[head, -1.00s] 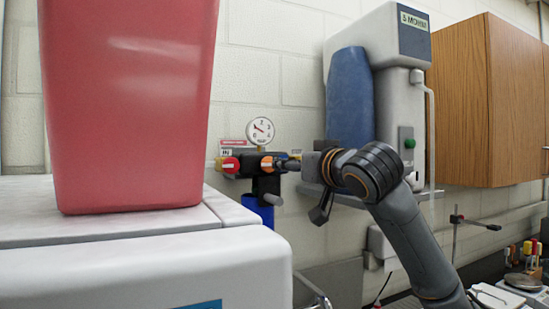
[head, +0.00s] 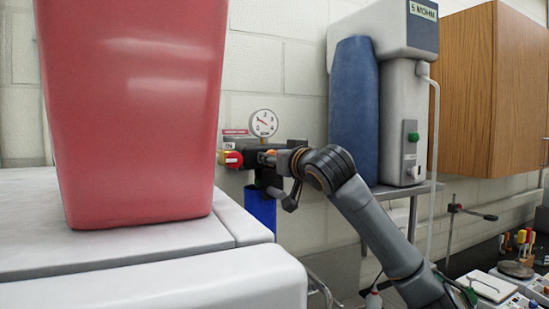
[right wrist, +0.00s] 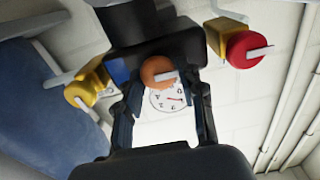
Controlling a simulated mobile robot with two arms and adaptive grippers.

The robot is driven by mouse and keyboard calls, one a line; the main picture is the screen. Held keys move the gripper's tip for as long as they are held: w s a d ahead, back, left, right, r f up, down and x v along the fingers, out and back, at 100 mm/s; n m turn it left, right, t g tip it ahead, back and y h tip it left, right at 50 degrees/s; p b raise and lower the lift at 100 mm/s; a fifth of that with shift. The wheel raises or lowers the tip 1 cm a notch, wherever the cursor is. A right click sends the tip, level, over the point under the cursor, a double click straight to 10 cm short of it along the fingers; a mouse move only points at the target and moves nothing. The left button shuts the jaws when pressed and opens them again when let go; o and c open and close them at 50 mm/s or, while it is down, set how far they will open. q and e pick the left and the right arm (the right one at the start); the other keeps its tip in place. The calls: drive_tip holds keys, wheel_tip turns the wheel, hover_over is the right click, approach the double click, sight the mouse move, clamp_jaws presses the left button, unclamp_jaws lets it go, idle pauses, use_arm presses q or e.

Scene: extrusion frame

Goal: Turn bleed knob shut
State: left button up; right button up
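A dark manifold block with knobs and a round pressure gauge (head: 264,123) is mounted at the wall. It has a red knob (head: 233,160) on the left and an orange knob (head: 269,153) in the middle. The right wrist view shows the red knob (right wrist: 246,49), the orange knob (right wrist: 158,72) and a yellow knob (right wrist: 79,95), each with a pale pointer. I cannot read which is the bleed knob. My right gripper (right wrist: 164,92) is open, its fingers apart on either side of the orange knob; contact is not visible. My left gripper is out of view.
A large red bin (head: 135,110) stands on a white appliance (head: 150,282) at the left. A white unit with a blue cylinder (head: 354,110) hangs right of the manifold. A blue cylinder (head: 260,207) sits below the manifold. A wooden cabinet (head: 492,95) is at upper right.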

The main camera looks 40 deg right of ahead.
drive_tip(key=c, duration=0.5)
drive_tip(key=m+b, duration=0.1)
drive_tip(key=m, duration=0.1)
drive_tip(key=shift+f+m, duration=0.1)
drive_tip(key=shift+m, duration=0.2)
drive_tip(key=m+b, duration=0.2)
drive_tip(key=m, duration=0.1)
drive_tip(key=shift+m, duration=0.3)
drive_tip(key=m+b, duration=0.2)
drive_tip(key=m, duration=0.4)
drive_tip(key=shift+d, duration=0.1)
use_arm(q)
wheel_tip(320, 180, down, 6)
drive_tip(key=b, duration=0.1)
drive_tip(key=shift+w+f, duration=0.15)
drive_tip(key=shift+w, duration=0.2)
use_arm(e)
drive_tip(key=m, duration=0.5)
drive_tip(key=shift+d+f+m, duration=0.1)
drive_tip(key=shift+m, duration=0.2)
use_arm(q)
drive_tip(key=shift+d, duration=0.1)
